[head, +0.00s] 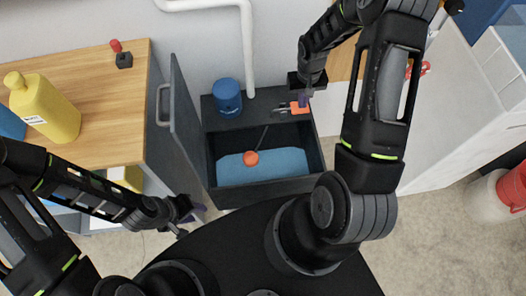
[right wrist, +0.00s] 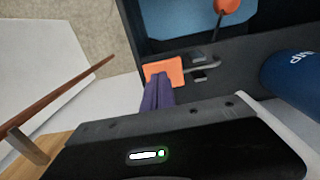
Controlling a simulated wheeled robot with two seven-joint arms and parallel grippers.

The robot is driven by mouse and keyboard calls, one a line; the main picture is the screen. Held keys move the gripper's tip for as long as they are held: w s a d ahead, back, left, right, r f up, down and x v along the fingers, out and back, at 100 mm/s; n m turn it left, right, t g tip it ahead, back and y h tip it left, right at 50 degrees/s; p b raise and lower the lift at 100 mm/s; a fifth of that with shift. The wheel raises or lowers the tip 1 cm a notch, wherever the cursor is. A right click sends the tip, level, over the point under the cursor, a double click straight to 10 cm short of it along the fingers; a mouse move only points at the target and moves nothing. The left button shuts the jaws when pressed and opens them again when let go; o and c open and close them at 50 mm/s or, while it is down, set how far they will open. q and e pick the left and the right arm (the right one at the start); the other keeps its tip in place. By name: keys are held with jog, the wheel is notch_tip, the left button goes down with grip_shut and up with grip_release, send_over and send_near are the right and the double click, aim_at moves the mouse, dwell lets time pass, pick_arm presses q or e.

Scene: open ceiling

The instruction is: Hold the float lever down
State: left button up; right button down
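The float lever's orange paddle (head: 299,108) sits at the back right rim of a dark open tank (head: 265,195). In the right wrist view the paddle (right wrist: 165,71) joins a short metal arm. An orange float ball (head: 251,158) on a thin rod rests at the blue water (head: 285,163) in the tank. My right gripper (head: 303,100) is at the paddle. In the right wrist view its purple fingers (right wrist: 157,93) are together, with their tips at the paddle's lower edge; I cannot tell whether they press it. My left gripper (head: 192,211) hangs left of the tank, empty; its opening is unclear.
A blue pump canister (head: 228,96) stands on the tank's back ledge, left of the lever. A grey open door (head: 186,130) stands at the tank's left. A wooden counter (head: 105,135) holds a yellow jug (head: 45,108) and a red-topped switch (head: 121,55). A white pipe (head: 247,50) runs down behind.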

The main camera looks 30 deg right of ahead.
jog(key=shift+f+b, duration=0.85)
jog(key=shift+f, duration=0.25)
jog(key=shift+r, duration=0.1)
dwell(3.9)
jog(key=shift+r+p, duration=2.5)
jog(key=shift+r, duration=1.05)
